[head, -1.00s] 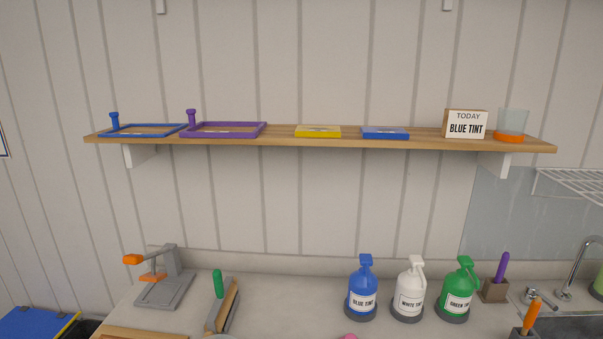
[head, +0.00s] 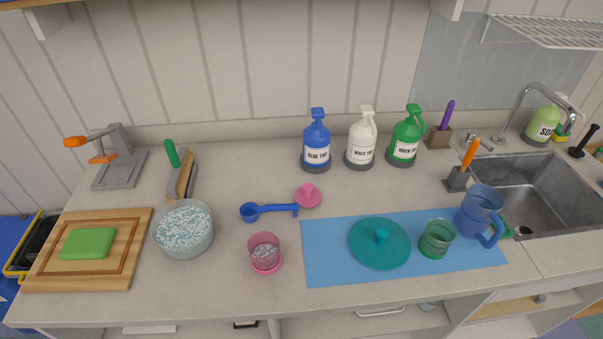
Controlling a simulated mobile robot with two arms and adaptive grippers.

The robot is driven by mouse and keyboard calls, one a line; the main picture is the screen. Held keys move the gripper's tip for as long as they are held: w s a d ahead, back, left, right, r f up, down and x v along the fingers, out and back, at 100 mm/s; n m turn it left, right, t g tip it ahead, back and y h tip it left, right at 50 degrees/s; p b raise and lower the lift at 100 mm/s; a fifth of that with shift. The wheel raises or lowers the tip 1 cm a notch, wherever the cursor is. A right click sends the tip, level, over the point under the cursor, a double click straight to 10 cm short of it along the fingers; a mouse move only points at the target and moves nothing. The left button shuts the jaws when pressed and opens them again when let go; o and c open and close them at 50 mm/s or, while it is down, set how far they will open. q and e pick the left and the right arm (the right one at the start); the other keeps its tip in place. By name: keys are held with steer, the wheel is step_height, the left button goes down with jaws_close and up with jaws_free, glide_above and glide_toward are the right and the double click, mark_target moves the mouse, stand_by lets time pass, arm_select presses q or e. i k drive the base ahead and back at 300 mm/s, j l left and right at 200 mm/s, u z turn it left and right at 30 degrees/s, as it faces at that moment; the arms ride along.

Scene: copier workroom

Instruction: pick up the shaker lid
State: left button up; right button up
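A small pink lid with a round knob (head: 308,196) lies on the counter in the head view, beside the end of a blue scoop's handle. Its colour matches the clear pink cup (head: 264,253) in front of it, which holds some pale bits. A larger teal round lid with a knob (head: 380,244) lies on the blue mat. The pink lid looks like the shaker lid, though no label shows this. Neither of my grippers is in view.
The blue scoop (head: 268,211) lies left of the pink lid. A bowl of pale shreds (head: 184,229), a wooden board (head: 137,222), pump bottles (head: 316,141), a green cup (head: 437,238), a blue jug (head: 479,212) and a sink (head: 528,190) surround it. Counter behind the pink lid is clear.

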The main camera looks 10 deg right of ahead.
mark_target(307, 196)
steer(key=k+l+u, duration=0.1)
steer(key=l+u, duration=0.3)
steer(key=k+l+u, duration=0.1)
steer(key=l+u, duration=0.25)
steer(key=k+l+u, duration=0.2)
steer(key=u, duration=0.2)
steer(key=k+l+u, duration=0.2)
steer(key=u, duration=0.15)
steer(key=l, duration=0.15)
